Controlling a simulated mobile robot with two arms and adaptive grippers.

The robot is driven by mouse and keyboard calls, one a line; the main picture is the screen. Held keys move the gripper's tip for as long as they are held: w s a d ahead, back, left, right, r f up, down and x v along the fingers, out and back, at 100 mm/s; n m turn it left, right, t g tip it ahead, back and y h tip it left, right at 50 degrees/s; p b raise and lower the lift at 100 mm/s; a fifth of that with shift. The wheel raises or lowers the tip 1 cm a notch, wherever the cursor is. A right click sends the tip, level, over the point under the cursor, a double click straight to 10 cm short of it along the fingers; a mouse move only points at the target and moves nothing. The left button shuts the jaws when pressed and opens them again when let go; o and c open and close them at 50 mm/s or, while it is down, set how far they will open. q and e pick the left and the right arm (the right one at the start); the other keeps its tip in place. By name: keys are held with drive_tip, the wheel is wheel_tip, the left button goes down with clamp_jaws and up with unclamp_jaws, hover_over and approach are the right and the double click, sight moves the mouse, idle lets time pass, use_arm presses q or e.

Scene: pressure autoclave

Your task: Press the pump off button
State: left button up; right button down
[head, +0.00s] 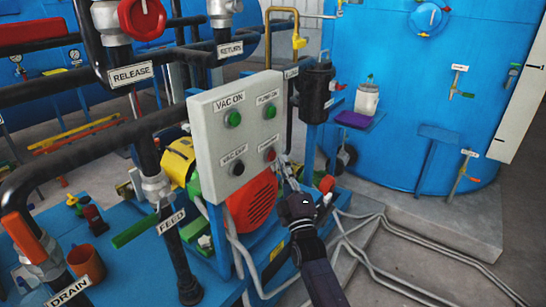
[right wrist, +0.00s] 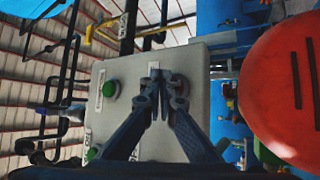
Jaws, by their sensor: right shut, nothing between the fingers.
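The grey control panel (head: 250,140) carries labelled buttons. The pump off button (head: 270,154), red, is at its lower right, below the green pump on button (head: 270,111). My right gripper (head: 284,163) is shut and empty, its fingertips just right of the pump off button. I cannot tell whether they touch it. In the right wrist view, the shut fingertips (right wrist: 159,88) point at the panel face (right wrist: 205,65); the fingers cover much of the area around the button there. My left gripper is not in view.
The green vac on button (head: 232,118) and dark vac off button (head: 237,168) are on the panel's left half. A red motor cover (head: 252,202) sits just below the panel. A black cylinder (head: 316,92) stands to the right. Pipes run at the left.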

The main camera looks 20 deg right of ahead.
drive_tip(key=s, duration=0.1)
drive_tip(key=s+d+p, duration=0.2)
drive_tip(key=s, duration=0.1)
drive_tip(key=shift+s+d, duration=0.1)
drive_tip(key=shift+d, duration=0.15)
idle(0.7)
